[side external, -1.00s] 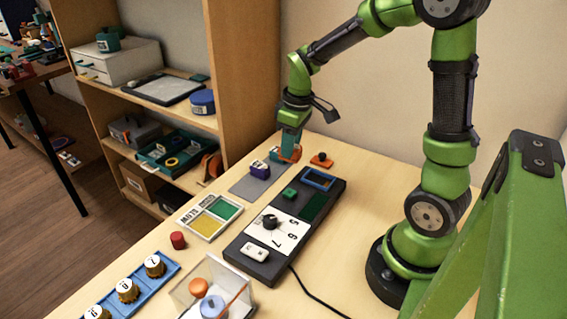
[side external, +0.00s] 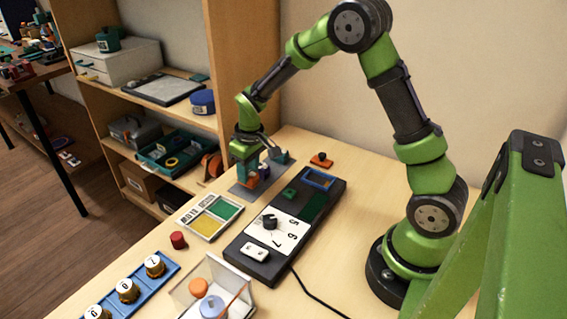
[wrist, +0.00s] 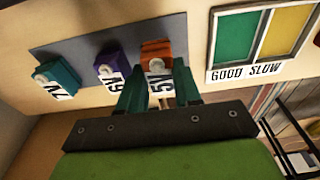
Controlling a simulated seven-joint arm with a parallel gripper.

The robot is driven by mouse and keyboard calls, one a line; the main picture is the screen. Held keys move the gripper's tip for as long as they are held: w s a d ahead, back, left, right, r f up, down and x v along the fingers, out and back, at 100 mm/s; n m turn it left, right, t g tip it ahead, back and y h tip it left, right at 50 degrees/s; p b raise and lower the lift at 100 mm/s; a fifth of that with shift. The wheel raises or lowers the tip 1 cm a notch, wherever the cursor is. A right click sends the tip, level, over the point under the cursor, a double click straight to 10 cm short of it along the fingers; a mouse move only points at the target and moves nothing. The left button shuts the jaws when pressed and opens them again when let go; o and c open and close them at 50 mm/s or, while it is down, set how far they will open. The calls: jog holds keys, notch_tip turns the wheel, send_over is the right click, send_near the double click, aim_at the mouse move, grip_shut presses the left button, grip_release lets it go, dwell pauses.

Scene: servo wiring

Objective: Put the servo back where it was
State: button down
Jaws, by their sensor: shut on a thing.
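My gripper (side external: 246,172) is shut on the orange servo labelled 5V (wrist: 157,52), at the left end of the grey mat (side external: 240,191). In the wrist view the servo sits between the fingertips (wrist: 157,78), over the mat's right end. I cannot tell if it touches the mat. The purple servo labelled 6V (wrist: 112,68) stands beside it on the mat, and the teal servo labelled 7V (wrist: 57,75) stands at the far end. In the side view, the purple one (side external: 265,171) is partly hidden by the gripper; the teal one (side external: 281,157) shows behind.
A green-and-yellow tray (side external: 210,216) lies in front. An orange piece with a black knob (side external: 321,160) stands behind the panel.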

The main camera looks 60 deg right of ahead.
jog(key=shift+f, duration=0.85)
jog(key=shift+f, duration=0.15)
jog(key=c, duration=0.8)
grip_release()
